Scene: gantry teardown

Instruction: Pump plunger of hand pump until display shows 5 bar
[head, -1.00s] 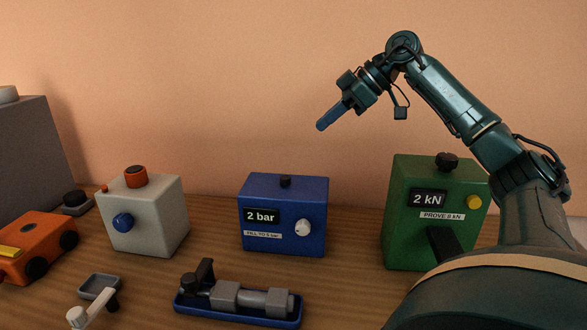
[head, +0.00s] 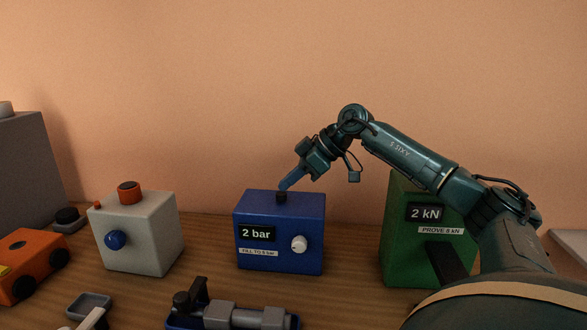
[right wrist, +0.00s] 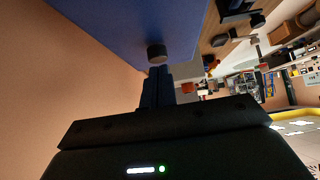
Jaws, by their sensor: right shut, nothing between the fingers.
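The blue hand pump (head: 280,232) stands on the table in the head view. Its display (head: 257,234) reads "2 bar", and a label below reads "FILL TO 5 bar". A white knob (head: 299,244) sits on its front. The black plunger (head: 281,197) stands on its top. My right gripper (head: 284,186) is shut and empty, its fingertips right above or at the plunger; I cannot tell whether they touch. In the right wrist view the shut fingers (right wrist: 158,88) point at the plunger (right wrist: 156,54). My left gripper is not in view.
A green box (head: 400,255) with a "2 kN" display stands to the right, behind my right arm. A pale box (head: 140,235) with an orange cap stands left. A blue tray (head: 180,321) with grey parts lies in front. An orange wheeled thing (head: 25,265) is far left.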

